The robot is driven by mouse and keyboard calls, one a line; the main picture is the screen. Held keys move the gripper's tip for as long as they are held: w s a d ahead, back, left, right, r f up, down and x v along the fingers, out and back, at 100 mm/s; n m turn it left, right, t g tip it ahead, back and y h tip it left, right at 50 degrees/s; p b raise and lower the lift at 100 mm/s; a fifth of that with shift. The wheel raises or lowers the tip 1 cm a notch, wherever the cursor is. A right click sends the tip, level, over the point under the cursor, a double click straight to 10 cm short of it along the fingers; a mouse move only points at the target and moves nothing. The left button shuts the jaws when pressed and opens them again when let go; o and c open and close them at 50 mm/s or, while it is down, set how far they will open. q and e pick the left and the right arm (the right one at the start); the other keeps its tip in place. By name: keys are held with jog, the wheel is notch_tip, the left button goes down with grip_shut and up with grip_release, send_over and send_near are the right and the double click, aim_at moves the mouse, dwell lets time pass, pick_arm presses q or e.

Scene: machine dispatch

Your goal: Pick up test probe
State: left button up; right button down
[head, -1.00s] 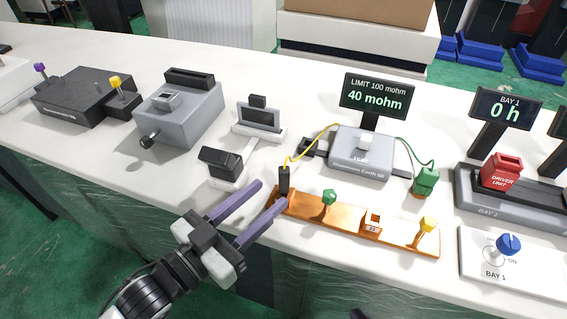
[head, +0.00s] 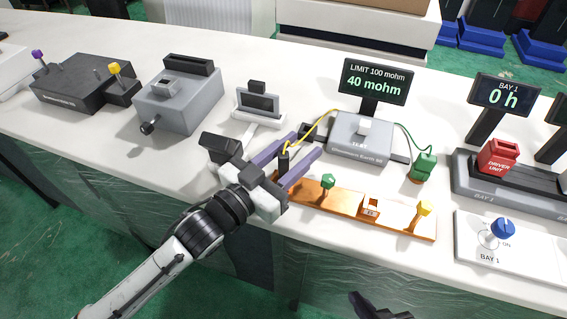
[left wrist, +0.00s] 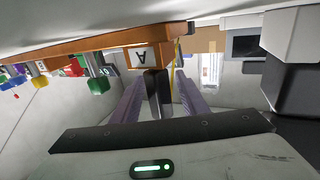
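The test probe (head: 283,164) is a black upright stick with a yellow cable from its top, at the left end of the orange board (head: 341,203). My left gripper (head: 308,142) is open, with its two purple fingers on either side of the probe. In the left wrist view the dark probe (left wrist: 157,92) stands between the fingers (left wrist: 161,82), with gaps beside it. I cannot tell whether either finger touches it. A dark part of my right gripper (head: 376,306) shows at the bottom edge of the head view; its fingers are unclear.
The grey earth tester (head: 360,148) stands behind the board, its display (head: 375,83) reading 40 mohm. A green clamp (head: 423,167) is to its right. A small scanner-like stand (head: 258,108) is behind my left gripper.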

pick_arm(q)
grip_shut()
jog(key=shift+r, duration=0.1)
